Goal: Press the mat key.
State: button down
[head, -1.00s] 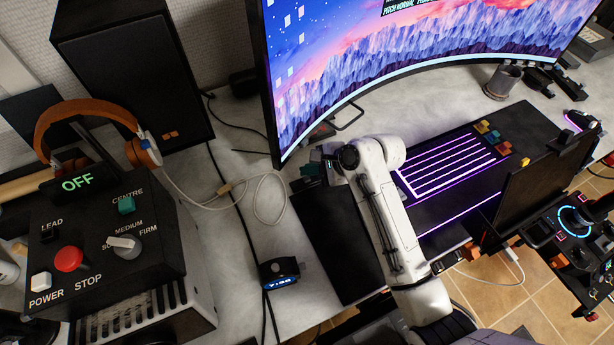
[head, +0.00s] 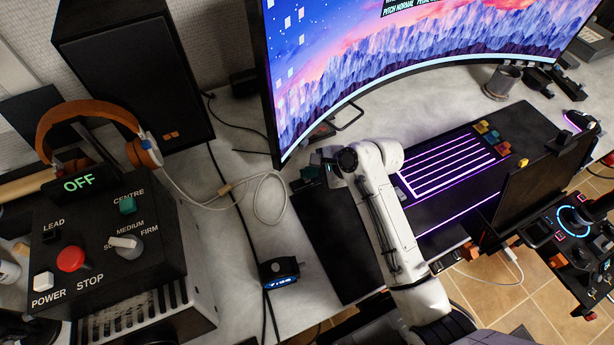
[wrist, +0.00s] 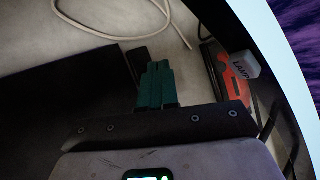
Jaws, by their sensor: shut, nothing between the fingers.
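My gripper (wrist: 157,70) shows in the wrist view with its teal fingers together and nothing between them. In the head view its tip (head: 316,158) is partly hidden by my wrist, beside the monitor's lower left edge. The fingertips are over or beside a small dark block (wrist: 134,60); I cannot tell whether they touch it. No key marked as the mat key can be read. The black mat (head: 335,245) lies on the desk, partly under my arm.
The curved monitor (head: 420,60) stands close behind my gripper. A control box (head: 100,240) with a red STOP button and a display reading OFF is at the left. A white cable (head: 268,205) loops left of the mat. A small clock (head: 281,271) sits at the desk's front.

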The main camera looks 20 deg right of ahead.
jog(key=shift+f, duration=0.4)
dwell(0.3)
jog(key=shift+r, duration=0.1)
jog(key=shift+r+p, duration=0.9)
jog(key=shift+p, duration=0.4)
notch_tip(320, 180, up, 6)
jog(key=p, duration=0.6)
